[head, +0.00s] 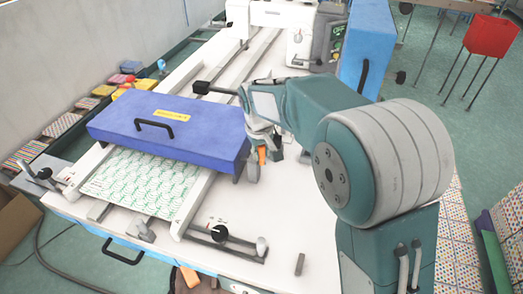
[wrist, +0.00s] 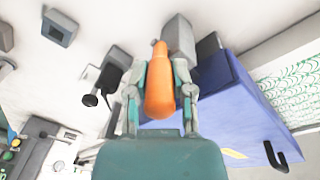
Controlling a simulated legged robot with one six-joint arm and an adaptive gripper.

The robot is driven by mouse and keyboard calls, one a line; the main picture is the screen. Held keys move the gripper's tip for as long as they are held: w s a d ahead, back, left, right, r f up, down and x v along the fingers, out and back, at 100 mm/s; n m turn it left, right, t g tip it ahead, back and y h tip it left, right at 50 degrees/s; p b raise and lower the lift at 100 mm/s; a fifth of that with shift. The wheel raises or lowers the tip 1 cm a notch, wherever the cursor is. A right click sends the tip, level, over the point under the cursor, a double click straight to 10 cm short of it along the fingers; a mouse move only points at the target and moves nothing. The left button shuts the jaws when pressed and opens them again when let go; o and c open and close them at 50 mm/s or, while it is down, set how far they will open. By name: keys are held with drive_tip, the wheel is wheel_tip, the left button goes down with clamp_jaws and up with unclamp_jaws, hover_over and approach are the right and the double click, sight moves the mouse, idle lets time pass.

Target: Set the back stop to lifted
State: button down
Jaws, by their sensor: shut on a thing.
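My gripper (wrist: 160,85) is shut on an orange handle (wrist: 158,85), which lies between its two fingers in the wrist view. In the head view only a small part of the orange handle (head: 262,155) shows beside the blue cover, below my arm. A grey block (wrist: 180,38) stands right beyond the handle's tip. I cannot tell for sure which part is the back stop, or whether it is lifted. My gripper (head: 262,140) is partly hidden by its own links in the head view.
A blue cover (head: 165,125) with a black handle lies close left of my gripper, over a green-patterned sheet (head: 148,183). A black-knobbed lever (head: 202,88) stands behind it, another (head: 220,233) in front. The white table (head: 310,205) is mostly bare right of the cover.

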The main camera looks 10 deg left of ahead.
drive_tip(key=s+t, duration=0.1)
drive_tip(key=t, duration=0.2)
drive_tip(key=s+f+t, duration=0.1)
drive_tip(key=t, duration=0.1)
drive_tip(key=shift+s+a+f+h, duration=0.1)
drive_tip(key=shift+s+a+h, duration=0.1)
drive_tip(key=shift+s+h, duration=0.15)
drive_tip(key=shift+s+f+t+h, duration=0.1)
drive_tip(key=shift+s+f+t, duration=0.2)
drive_tip(key=shift+t, duration=0.6)
drive_tip(key=shift+s+f+t+h, duration=0.2)
drive_tip(key=shift+f+t, duration=0.15)
drive_tip(key=shift+t, duration=0.55)
drive_tip(key=shift+s+f+t+h, duration=0.1)
drive_tip(key=shift+s+f+t, duration=0.2)
drive_tip(key=shift+t, duration=0.6)
drive_tip(key=shift+f, duration=0.15)
drive_tip(key=shift+c, duration=2.4)
unclamp_jaws()
drive_tip(key=shift+a, duration=0.2)
drive_tip(key=shift+r, duration=0.2)
